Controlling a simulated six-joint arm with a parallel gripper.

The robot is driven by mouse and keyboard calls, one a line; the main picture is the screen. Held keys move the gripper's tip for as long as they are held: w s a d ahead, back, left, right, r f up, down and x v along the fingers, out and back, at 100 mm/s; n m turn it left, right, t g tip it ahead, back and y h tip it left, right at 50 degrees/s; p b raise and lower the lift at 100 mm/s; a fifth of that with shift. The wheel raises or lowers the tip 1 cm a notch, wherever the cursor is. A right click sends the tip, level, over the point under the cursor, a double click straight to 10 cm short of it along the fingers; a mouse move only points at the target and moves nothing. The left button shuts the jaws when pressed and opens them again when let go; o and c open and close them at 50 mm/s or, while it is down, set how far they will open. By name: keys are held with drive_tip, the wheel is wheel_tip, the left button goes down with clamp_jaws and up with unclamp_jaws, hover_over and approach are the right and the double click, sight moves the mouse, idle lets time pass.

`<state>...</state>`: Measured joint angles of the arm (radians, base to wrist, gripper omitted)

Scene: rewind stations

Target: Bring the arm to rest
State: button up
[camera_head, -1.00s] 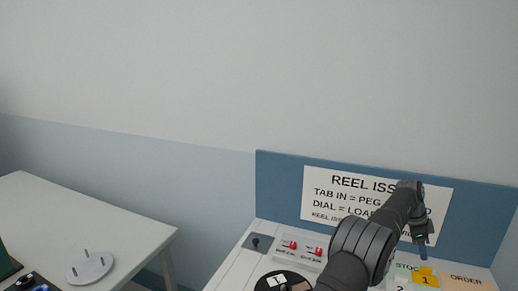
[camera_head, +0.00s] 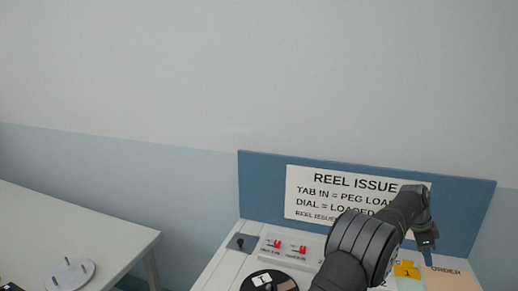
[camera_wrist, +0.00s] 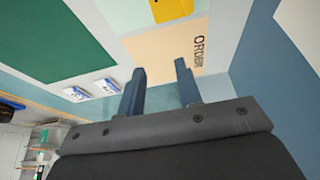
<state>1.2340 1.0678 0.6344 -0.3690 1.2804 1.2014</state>
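My gripper (camera_head: 427,250) is at the right of the head view, raised above the station's right end, near the orange ORDER area (camera_head: 452,276). In the wrist view my gripper (camera_wrist: 157,72) shows two blue-grey fingers apart with nothing between them. The ORDER area (camera_wrist: 165,50) shows beyond the fingertips in the wrist view. My arm hides part of the station and its sign in the head view.
A blue backboard (camera_head: 262,190) with a REEL ISSUE sign (camera_head: 310,200) stands behind the station. Red switches (camera_head: 299,249) and a black disc (camera_head: 262,285) are on it. A yellow block marked 1 (camera_head: 406,268) is close to my arm. A white table (camera_head: 80,235) holds a pegged disc (camera_head: 68,274).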

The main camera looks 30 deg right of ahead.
drive_tip(key=s+r, duration=0.3)
drive_tip(key=s, duration=1.4)
drive_tip(key=w+d+f, duration=0.1)
drive_tip(key=w+f, duration=0.1)
drive_tip(key=w, duration=0.1)
drive_tip(key=w+d+f, duration=0.1)
drive_tip(key=w+f, duration=0.1)
drive_tip(key=w, duration=0.1)
drive_tip(key=w+d+f, duration=0.1)
drive_tip(key=w+f, duration=0.1)
drive_tip(key=w, duration=0.2)
drive_tip(key=shift+f, duration=0.1)
drive_tip(key=f, duration=0.1)
drive_tip(key=w+f, duration=0.1)
drive_tip(key=f, duration=0.1)
drive_tip(key=shift+d, duration=0.2)
drive_tip(key=shift+f, duration=0.7)
